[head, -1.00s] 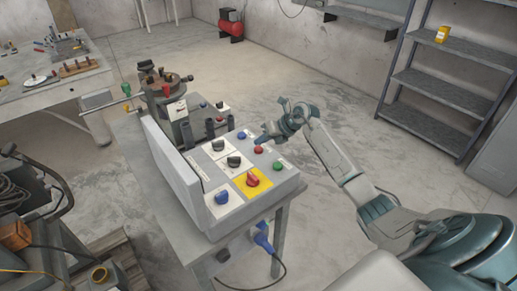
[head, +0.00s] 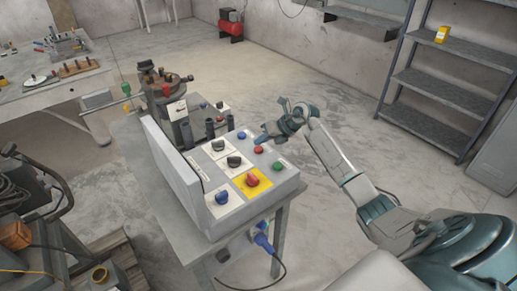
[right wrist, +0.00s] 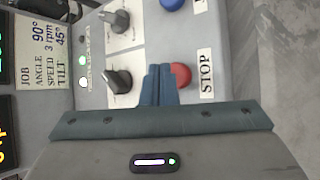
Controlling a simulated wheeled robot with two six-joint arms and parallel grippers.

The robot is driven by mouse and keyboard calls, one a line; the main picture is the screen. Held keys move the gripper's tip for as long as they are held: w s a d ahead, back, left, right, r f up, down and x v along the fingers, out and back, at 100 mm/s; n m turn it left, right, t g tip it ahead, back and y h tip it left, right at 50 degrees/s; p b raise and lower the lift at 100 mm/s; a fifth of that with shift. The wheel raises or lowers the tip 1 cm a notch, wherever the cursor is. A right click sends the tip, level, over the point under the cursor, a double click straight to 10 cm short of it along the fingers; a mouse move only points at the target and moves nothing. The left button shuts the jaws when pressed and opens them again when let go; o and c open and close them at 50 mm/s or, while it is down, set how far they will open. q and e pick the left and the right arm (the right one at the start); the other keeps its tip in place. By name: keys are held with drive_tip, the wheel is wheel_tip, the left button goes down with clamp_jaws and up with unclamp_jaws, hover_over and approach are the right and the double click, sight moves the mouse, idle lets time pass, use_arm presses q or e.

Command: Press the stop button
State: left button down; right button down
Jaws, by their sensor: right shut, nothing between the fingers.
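The stop button is the red round button (head: 258,149) on the sloped grey control panel (head: 213,236), between a blue and a green button. In the right wrist view the red button (right wrist: 181,76) sits beside a white STOP label (right wrist: 206,72). My right gripper (head: 260,140) is shut and empty, its fingertips close by the red button. In the right wrist view the shut fingers (right wrist: 158,84) overlap the button's left edge. I cannot tell whether they touch it. My left gripper is not in view.
A blue button (head: 242,135) and a green button (head: 278,166) flank the red one. The positioner (head: 162,90) stands behind. The floor right of the panel is clear.

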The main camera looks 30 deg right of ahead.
sight(262, 149)
drive_tip(key=shift+f, duration=0.15)
drive_tip(key=shift+f+b, duration=0.25)
drive_tip(key=shift+b, duration=0.1)
drive_tip(key=shift+f+b, duration=0.45)
drive_tip(key=shift+f, duration=0.1)
idle(0.7)
drive_tip(key=shift+r, duration=0.15)
drive_tip(key=shift+r+p, duration=0.6)
drive_tip(key=shift+r, duration=0.2)
drive_tip(key=shift+r+p, duration=1.5)
drive_tip(key=shift+r, duration=1.05)
